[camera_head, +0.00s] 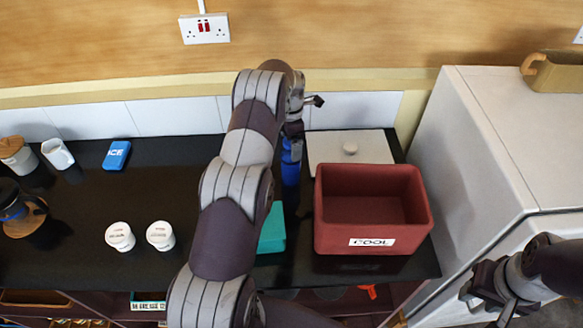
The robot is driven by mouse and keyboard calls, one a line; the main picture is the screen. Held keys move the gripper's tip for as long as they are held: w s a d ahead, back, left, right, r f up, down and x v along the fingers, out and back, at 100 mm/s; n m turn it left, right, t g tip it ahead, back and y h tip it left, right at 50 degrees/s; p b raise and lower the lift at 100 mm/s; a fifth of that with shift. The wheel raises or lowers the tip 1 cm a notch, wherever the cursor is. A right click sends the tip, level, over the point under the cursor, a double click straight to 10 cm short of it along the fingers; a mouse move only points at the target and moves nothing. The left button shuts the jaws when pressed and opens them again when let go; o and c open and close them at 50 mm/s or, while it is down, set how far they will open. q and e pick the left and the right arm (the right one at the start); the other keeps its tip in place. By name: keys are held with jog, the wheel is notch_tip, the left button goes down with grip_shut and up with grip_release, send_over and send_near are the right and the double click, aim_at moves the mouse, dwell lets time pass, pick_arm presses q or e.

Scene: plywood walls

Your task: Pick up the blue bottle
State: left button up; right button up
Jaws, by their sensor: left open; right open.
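The blue bottle (291,163) stands on the dark counter, just left of the red box, and is partly hidden by my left arm and hand. My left gripper (308,103) is open and sits at the top of the bottle in the picture. I cannot tell whether it touches the bottle, as the wrist hides the bottle's upper end. My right gripper (488,298) is open and empty at the lower right, in front of the white cabinet and far from the bottle.
A red box labelled COOL (372,230) and a white lidded container (370,147) stand right of the bottle. A teal object (272,230) lies nearer. Two white jars (120,237) and a blue ICE pack (116,155) are to the left. A white cabinet (475,150) bounds the right.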

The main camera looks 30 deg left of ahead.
aim_at(291, 162)
pick_arm(q)
notch_tip(291, 162, down, 4)
jog(key=shift+r+p, duration=0.2)
jog(key=shift+p, duration=1.05)
jog(key=shift+a+f, duration=0.1)
jog(key=shift+f, duration=0.2)
jog(key=c, duration=1.7)
jog(key=shift+c, duration=0.6)
jog(key=shift+r, duration=0.1)
pick_arm(e)
notch_tip(291, 162, up, 4)
jog(key=shift+s+f, duration=0.1)
jog(key=shift+f, duration=0.15)
